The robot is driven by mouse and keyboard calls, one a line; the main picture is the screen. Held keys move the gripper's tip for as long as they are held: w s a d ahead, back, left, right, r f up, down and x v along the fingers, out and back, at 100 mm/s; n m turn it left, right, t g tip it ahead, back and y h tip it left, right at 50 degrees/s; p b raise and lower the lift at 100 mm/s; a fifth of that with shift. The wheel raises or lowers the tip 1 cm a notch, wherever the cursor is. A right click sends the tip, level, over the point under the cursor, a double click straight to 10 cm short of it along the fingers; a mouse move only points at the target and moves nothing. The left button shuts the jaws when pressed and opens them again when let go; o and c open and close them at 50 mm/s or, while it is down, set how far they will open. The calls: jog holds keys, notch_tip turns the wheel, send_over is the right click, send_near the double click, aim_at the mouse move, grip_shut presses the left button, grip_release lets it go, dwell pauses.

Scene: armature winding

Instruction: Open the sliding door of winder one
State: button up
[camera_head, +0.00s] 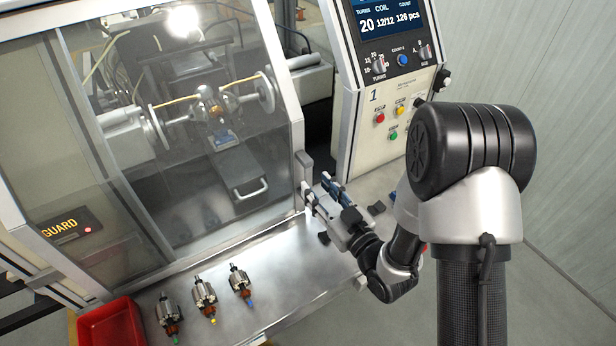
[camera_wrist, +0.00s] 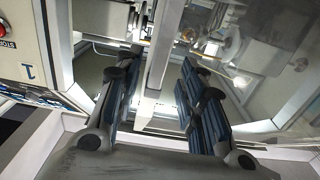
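The sliding door of winder one is a clear panel in a pale metal frame (camera_head: 284,75). Its right edge stands beside the control panel, and the door looks shut. A vertical handle bar (camera_head: 304,183) with dark ends is on that right edge. My gripper (camera_head: 322,190) is at this edge, low above the metal shelf. In the wrist view, the two dark-blue padded fingers of my gripper (camera_wrist: 160,95) are open, with a pale vertical bar (camera_wrist: 157,65) between them. Gaps show on both sides of the bar. I cannot tell whether this bar is the handle or the door frame.
The control panel (camera_head: 378,145), marked 1, with buttons and knobs, stands close right of the door. Several armatures (camera_head: 203,295) lie on the metal shelf (camera_head: 270,283), beside a red bin (camera_head: 112,325). A GUARD sign (camera_head: 70,226) is at the left. Winding spindles show behind the glass.

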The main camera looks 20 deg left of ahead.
aim_at(309, 179)
jog(key=x, duration=0.5)
jog(key=shift+w, duration=0.1)
jog(key=shift+c, duration=0.4)
grip_shut()
